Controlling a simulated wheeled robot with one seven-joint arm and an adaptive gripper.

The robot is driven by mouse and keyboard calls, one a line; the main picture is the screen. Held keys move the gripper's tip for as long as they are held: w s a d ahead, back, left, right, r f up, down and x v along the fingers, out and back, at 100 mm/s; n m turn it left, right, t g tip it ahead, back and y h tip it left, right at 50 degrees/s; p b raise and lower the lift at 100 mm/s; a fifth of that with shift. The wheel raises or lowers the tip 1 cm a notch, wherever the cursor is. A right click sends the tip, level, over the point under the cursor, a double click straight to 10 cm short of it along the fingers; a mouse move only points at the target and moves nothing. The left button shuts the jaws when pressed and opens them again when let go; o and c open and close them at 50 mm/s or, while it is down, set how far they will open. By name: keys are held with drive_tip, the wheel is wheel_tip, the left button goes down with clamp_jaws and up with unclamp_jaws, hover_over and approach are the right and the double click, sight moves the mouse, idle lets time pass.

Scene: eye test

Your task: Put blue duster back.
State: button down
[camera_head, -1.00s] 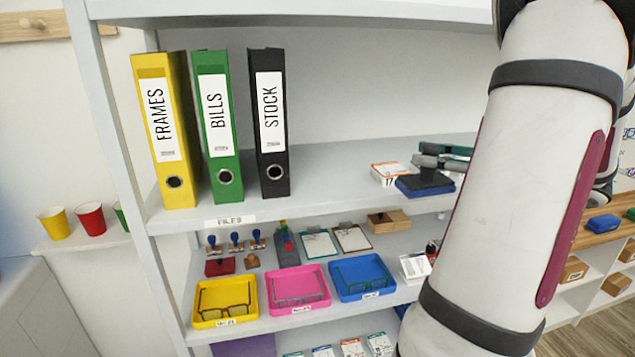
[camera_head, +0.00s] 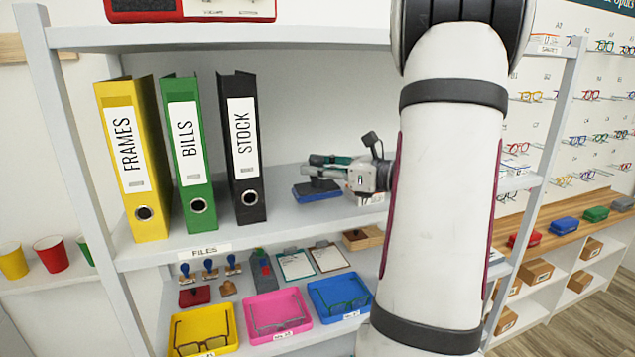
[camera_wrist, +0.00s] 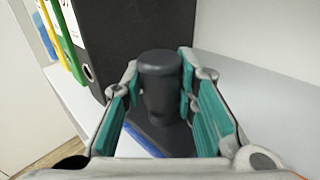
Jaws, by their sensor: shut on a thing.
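The blue duster (camera_head: 318,191) has a flat blue and dark base and a dark grey upright handle. My gripper (camera_head: 318,170) is shut on it over the file shelf, right of the black STOCK binder (camera_head: 243,150). In the wrist view the handle (camera_wrist: 165,85) stands between the green finger pads of my gripper (camera_wrist: 165,100), close to the black binder (camera_wrist: 135,40). A strip of blue shows at the base's edge. I cannot tell whether the base touches the shelf or hangs just above it.
Yellow (camera_head: 135,150) and green (camera_head: 189,140) binders stand left of the black one. The shelf (camera_head: 285,215) is clear between binder and duster. Below are a yellow tray (camera_head: 222,343), a pink tray (camera_head: 277,335) and a blue tray (camera_head: 338,316). An upper shelf (camera_head: 330,36) lies overhead.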

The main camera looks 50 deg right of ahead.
sight(322, 184)
drive_tip(key=shift+w+f+p, duration=0.15)
drive_tip(key=shift+f+p, duration=0.15)
drive_tip(key=shift+f, duration=1.45)
drive_tip(key=c, duration=1.3)
unclamp_jaws()
drive_tip(key=shift+f, duration=0.15)
